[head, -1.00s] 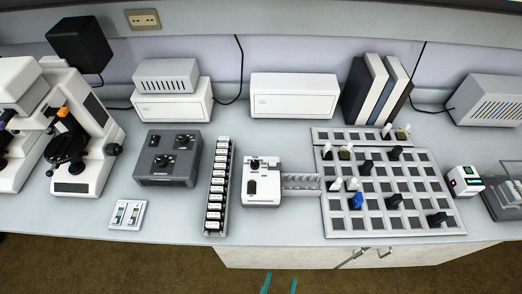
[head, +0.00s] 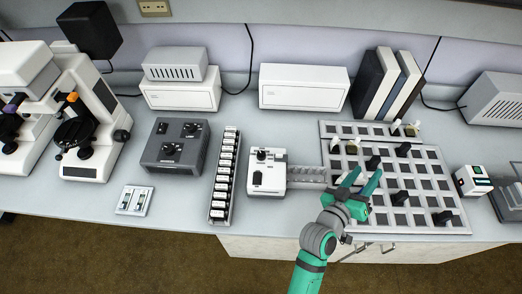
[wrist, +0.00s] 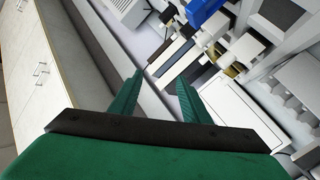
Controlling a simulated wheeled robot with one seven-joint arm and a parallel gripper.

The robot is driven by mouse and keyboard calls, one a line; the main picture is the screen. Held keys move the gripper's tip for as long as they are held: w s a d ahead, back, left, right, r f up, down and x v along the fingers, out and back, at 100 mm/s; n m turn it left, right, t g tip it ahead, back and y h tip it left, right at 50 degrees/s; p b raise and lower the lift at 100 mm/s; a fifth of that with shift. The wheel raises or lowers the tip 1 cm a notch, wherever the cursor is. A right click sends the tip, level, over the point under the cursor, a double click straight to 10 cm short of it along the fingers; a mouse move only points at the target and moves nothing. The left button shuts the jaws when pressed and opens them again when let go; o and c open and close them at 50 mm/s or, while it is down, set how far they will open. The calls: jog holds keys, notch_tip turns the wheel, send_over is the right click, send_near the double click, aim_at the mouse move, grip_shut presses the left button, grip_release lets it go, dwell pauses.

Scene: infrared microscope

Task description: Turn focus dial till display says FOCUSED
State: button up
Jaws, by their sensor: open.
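My gripper (head: 363,180) is open and empty, above the front part of the gridded tray at the right. Its two green fingers also show in the wrist view (wrist: 158,92), spread apart. A dark grey control box (head: 160,159) with black knobs, the larger one (head: 172,149) in front, sits left of centre, well away from my gripper. A white unit (head: 267,180) with a black knob (head: 262,155) stands nearer. The microscope (head: 100,120) at the left has a dark side knob (head: 122,135). I cannot tell which knob is the focus dial. No FOCUSED text is readable.
A gridded tray (head: 455,213) holds black and white pieces; a blue piece (wrist: 203,12) shows in the wrist view. A white box with a small green panel (head: 473,181) stands at the right. A slide rack (head: 224,177) and small switch plate (head: 135,200) lie left of centre.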

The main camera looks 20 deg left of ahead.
jog(key=w+d+r+m+g+h, duration=0.2)
jog(key=w+r+m+g+h, duration=0.3)
jog(key=w+r, duration=0.3)
jog(key=m+g+y, duration=0.5)
jog(key=g+y, duration=0.6)
jog(key=y, duration=0.1)
send_over(261, 154)
notch_tip(261, 154, down, 3)
notch_tip(261, 154, down, 9)
jog(key=shift+w+f, duration=0.1)
jog(key=c, duration=1)
jog(key=shift+c, duration=0.2)
